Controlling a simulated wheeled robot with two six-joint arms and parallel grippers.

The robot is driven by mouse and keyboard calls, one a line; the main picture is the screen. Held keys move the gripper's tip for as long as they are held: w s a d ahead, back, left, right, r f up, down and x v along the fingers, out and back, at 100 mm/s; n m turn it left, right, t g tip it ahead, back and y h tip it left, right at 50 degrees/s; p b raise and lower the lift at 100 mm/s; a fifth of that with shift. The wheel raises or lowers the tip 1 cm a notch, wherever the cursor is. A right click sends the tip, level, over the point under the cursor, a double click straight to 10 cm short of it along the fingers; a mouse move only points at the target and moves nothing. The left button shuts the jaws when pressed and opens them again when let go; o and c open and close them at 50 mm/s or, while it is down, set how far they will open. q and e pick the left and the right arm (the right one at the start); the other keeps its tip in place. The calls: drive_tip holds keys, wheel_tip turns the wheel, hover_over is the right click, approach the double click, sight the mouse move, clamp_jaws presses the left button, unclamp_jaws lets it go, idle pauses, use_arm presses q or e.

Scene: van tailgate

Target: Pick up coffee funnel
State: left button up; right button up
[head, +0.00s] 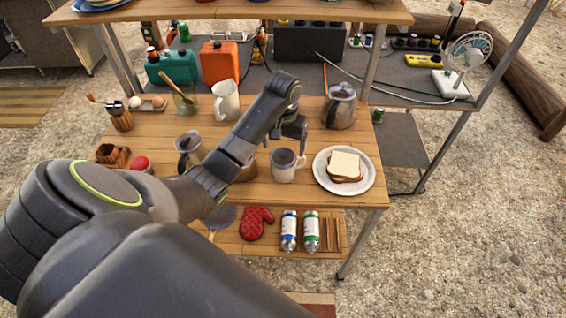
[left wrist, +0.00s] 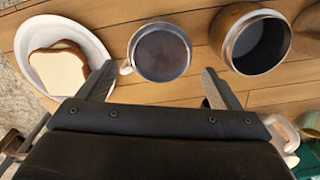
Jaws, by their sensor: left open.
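My left gripper (head: 295,130) is open and empty above the table, behind the pale mug (head: 284,168). In the left wrist view its fingers (left wrist: 156,88) are spread, with the mug (left wrist: 160,52) beyond the gap and its handle to the left. The mug's inside is dark. A wood-coloured canister (left wrist: 250,40) with a metal rim stands beside it, mostly hidden by my arm in the head view. A grey conical vessel (head: 188,145) stands left of my forearm, partly covered. I cannot tell for certain which piece is the coffee funnel. My right gripper is not in view.
A plate with a sandwich (head: 345,166) stands right of the mug, and a steel kettle (head: 340,107) behind it. A white pitcher (head: 226,100) and glass jar (head: 185,104) stand at the back left. A lower shelf holds a red mitt (head: 257,223) and bottles.

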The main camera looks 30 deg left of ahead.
use_arm(q)
drive_tip(key=shift+f, duration=1.2)
drive_tip(key=c, duration=1.1)
